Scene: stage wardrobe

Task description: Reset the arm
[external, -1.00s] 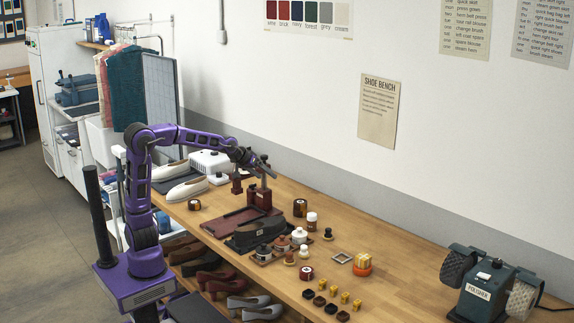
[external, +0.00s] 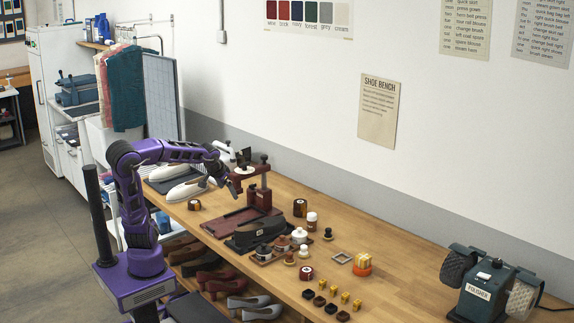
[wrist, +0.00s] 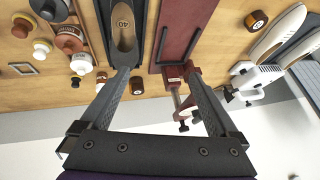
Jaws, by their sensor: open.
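My gripper (external: 226,178) is open and empty above the left part of the bench, at the end of my purple arm. In the wrist view its two fingers (wrist: 156,88) are spread wide with nothing between them.
The wooden bench (external: 400,245) runs along the wall. Pale shoes (external: 188,188) lie left of the clamp. Several bottles, including a white-capped one (external: 299,236), stand near the tray. The polisher (external: 490,285) is at the right end. The air above the bench's right half is free.

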